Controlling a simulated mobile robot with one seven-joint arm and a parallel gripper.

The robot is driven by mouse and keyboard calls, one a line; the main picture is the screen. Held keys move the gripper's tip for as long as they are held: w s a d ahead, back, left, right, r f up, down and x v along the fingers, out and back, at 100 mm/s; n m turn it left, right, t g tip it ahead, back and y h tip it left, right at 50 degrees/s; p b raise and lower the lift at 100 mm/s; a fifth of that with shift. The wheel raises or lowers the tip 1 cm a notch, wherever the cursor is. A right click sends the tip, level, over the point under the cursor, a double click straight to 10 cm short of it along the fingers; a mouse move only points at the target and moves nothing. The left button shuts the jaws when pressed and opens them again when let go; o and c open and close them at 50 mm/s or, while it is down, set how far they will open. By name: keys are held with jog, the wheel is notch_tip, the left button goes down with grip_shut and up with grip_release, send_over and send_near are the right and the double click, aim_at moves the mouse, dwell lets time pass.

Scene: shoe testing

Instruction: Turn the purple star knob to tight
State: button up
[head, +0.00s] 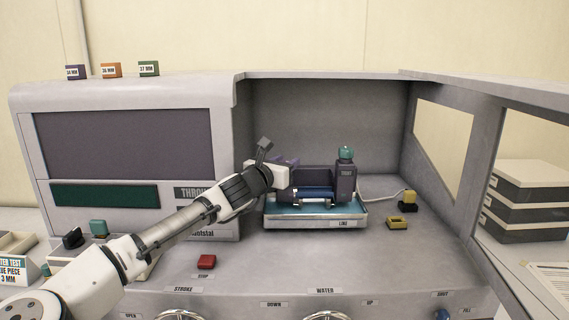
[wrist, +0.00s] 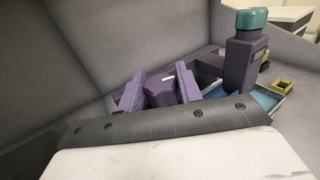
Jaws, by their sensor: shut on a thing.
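My gripper (head: 288,164) reaches in from the left to the fixture in the testing bay. In the wrist view its two purple-grey fingers (wrist: 161,84) stand either side of the purple star knob (wrist: 160,93). The gripper is shut on the knob. A short white mark shows on the knob's top; its star shape and any tight marking cannot be made out. In the head view the gripper hides the knob. Right of it stands a purple post (head: 345,184) with a teal cap (head: 346,154); the post also shows in the wrist view (wrist: 243,60).
The fixture sits in a shallow tray with a blue inside and pale front wall (head: 315,224). A red button (head: 206,261) is on the front deck. The bay's walls enclose the back and right.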

dwell(0.3)
jog(key=o, duration=1)
